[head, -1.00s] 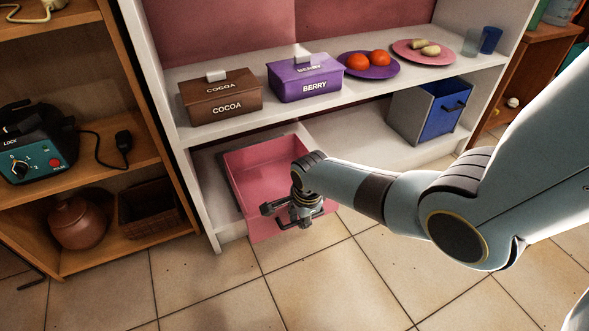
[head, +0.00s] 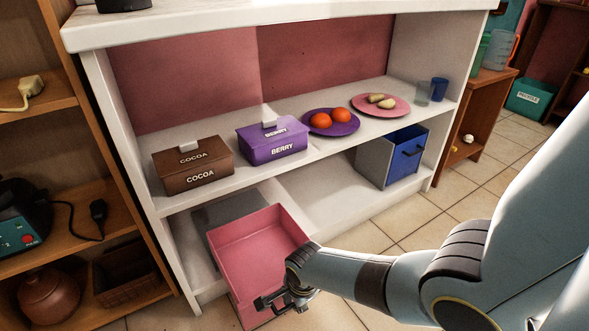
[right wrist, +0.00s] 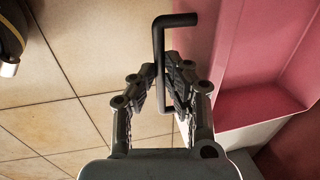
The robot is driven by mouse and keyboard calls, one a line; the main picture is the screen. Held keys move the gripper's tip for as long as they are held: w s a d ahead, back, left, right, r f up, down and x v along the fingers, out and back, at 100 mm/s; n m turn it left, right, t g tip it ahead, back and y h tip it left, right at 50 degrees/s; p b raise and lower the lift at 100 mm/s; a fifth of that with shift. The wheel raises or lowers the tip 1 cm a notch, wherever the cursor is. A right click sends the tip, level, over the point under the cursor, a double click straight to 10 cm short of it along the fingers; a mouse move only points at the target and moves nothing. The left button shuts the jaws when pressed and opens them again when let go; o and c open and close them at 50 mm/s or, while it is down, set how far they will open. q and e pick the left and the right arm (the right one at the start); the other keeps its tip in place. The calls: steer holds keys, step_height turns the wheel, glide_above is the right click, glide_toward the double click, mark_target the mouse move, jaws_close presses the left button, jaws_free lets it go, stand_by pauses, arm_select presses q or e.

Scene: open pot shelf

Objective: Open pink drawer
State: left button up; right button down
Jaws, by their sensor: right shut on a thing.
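The pink drawer (head: 262,238) is pulled out from the lower left of the white shelf unit, with its empty inside showing. It also shows in the right wrist view (right wrist: 262,110), at the right. My right gripper (head: 285,303) is at the drawer's front. In the right wrist view its fingers (right wrist: 168,88) are closed around the dark bar handle (right wrist: 158,45). In the head view the handle is mostly hidden behind the gripper. My left gripper is in neither view.
On the white shelf (head: 305,148) above stand a brown cocoa box (head: 193,168), a purple berry box (head: 272,142) and two plates with food. A blue drawer (head: 405,158) is at the lower right. A wooden shelf (head: 52,205) stands close at left. The tiled floor ahead is clear.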

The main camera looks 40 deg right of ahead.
steer(key=c, duration=1.6)
jaws_free()
steer(key=shift+c, duration=0.2)
steer(key=shift+r, duration=0.1)
step_height(320, 180, up, 12)
steer(key=s, duration=0.2)
steer(key=shift+s+a+f, duration=0.2)
steer(key=shift+a, duration=0.05)
